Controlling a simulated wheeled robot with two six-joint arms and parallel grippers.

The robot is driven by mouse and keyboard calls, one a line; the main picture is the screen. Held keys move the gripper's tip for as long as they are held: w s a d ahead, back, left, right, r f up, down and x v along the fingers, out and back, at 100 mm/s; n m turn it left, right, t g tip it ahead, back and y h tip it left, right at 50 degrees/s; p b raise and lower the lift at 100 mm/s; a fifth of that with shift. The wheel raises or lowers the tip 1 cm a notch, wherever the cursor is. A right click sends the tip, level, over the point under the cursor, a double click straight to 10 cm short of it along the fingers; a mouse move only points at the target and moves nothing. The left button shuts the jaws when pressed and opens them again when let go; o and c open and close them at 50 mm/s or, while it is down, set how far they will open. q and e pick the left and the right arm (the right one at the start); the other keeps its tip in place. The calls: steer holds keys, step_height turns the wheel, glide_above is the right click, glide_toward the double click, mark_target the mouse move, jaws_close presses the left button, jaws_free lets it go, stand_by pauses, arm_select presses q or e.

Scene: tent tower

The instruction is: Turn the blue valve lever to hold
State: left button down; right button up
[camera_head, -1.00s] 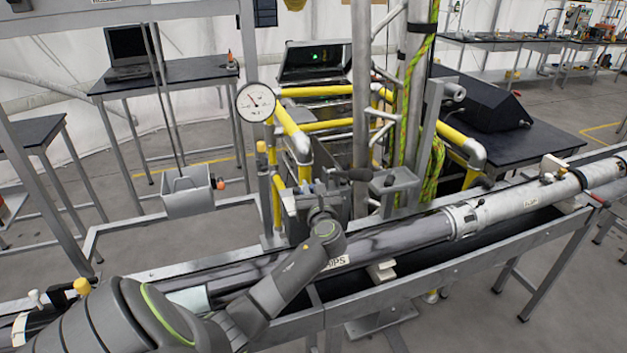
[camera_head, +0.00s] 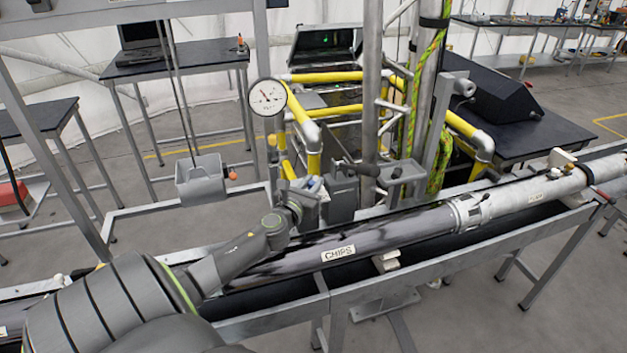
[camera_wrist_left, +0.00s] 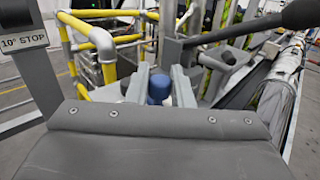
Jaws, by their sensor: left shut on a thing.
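The blue valve lever shows as a rounded blue end (camera_wrist_left: 159,87) in the left wrist view. Only a small blue patch (camera_head: 313,184) of it shows in the head view. My left gripper (camera_wrist_left: 160,90) is shut on it, with one pale grey finger on each side. In the head view this gripper (camera_head: 310,190) is beside a grey upright block (camera_head: 342,197) behind the long pipe. My fingers and wrist hide the rest of the lever and its pivot. I cannot read any hold mark. My right gripper is not in view.
A round dial gauge (camera_head: 267,97) and yellow pipes (camera_head: 312,150) stand behind the gripper. A dark bar (camera_wrist_left: 265,28) crosses the upper right of the wrist view. A "10° STOP" label (camera_wrist_left: 24,42) is at its left. The long pipe (camera_head: 400,228) lies in front.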

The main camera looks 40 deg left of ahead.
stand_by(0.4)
arm_select(q)
steer(key=c, duration=1.3)
jaws_free()
steer(key=shift+b+v, duration=2.2)
steer(key=shift+v, duration=6.5)
steer(key=shift+a, duration=0.1)
